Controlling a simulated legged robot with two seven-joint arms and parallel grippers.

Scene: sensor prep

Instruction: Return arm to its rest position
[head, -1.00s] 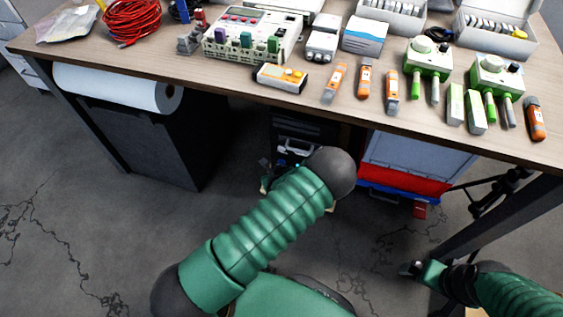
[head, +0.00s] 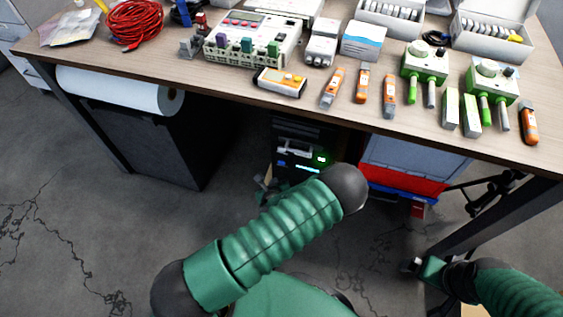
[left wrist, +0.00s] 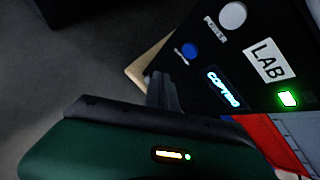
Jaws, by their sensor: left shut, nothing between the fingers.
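My left arm, with green ribbed sleeves and dark joints, reaches across the lower middle of the head view, below the table's front edge. My left gripper (head: 266,190) shows small and partly hidden behind the arm, low in front of a black device. In the left wrist view its fingers (left wrist: 162,93) look closed together, with nothing between them, close to the device's front panel. My right gripper (head: 416,265) is low at the right beside the table leg; it is too small and dark to tell how its jaws stand.
The black device (head: 302,140) under the table has lit displays; its panel shows a LAB label (left wrist: 268,59). A blue-and-red bin (head: 405,178) stands right of it, a dark cabinet (head: 150,150) left. The table (head: 215,80) above holds instruments, orange-and-grey tools and boxes. Open floor lies left.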

